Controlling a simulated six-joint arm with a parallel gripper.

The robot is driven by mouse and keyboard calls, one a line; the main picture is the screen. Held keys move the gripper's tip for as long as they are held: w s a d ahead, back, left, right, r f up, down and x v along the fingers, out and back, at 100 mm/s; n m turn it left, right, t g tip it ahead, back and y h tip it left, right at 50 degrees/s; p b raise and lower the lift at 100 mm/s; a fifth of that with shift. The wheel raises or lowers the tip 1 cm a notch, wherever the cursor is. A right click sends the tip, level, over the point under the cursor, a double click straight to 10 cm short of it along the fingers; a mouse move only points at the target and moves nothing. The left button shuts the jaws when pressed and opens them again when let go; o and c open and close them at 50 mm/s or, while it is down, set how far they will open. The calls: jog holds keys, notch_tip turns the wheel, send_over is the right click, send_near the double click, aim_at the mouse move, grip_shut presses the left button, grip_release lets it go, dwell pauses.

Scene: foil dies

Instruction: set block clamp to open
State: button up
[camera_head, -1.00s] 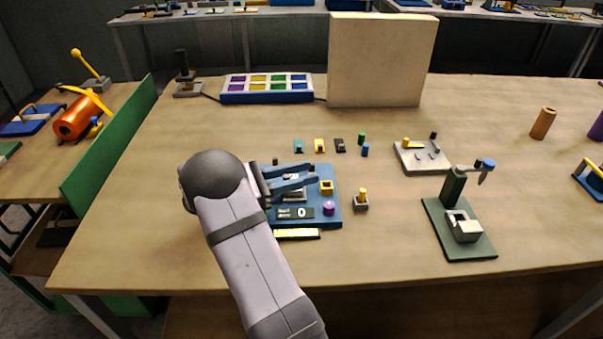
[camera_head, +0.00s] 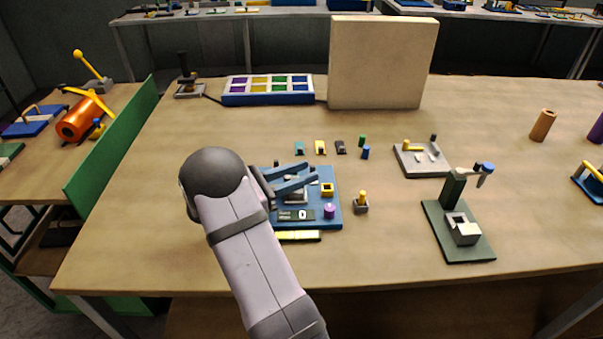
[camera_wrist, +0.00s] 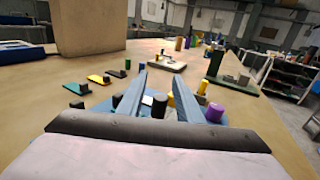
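A blue board (camera_head: 334,211) lies on the table. It carries a grey block-like fixture (camera_head: 297,196), a yellow square socket (camera_head: 327,189), a purple knob (camera_head: 329,211) and a dark counter reading 0 (camera_head: 297,214). I cannot tell for sure which part is the block clamp or how it is set; my gripper partly covers the fixture. My gripper (camera_head: 312,172) is open and empty above the board, fingers pointing right. In the wrist view, its two fingers (camera_wrist: 161,75) are apart, with a dark post (camera_wrist: 158,104) and the purple knob (camera_wrist: 216,112) visible beyond or beside them.
A small yellow-topped post (camera_head: 362,203) stands just right of the board. A green stand with a lever (camera_head: 453,190) is farther right. A grey plate (camera_head: 412,165) and small coloured pieces (camera_head: 320,148) lie behind. A tall beige block (camera_head: 381,62) stands at the back.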

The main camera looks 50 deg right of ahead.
jog(key=shift+a, duration=0.1)
jog(key=b+v, duration=0.1)
jog(key=v, duration=0.6)
jog(key=shift+a, duration=0.1)
jog(key=shift+w, duration=0.1)
dwell(0.4)
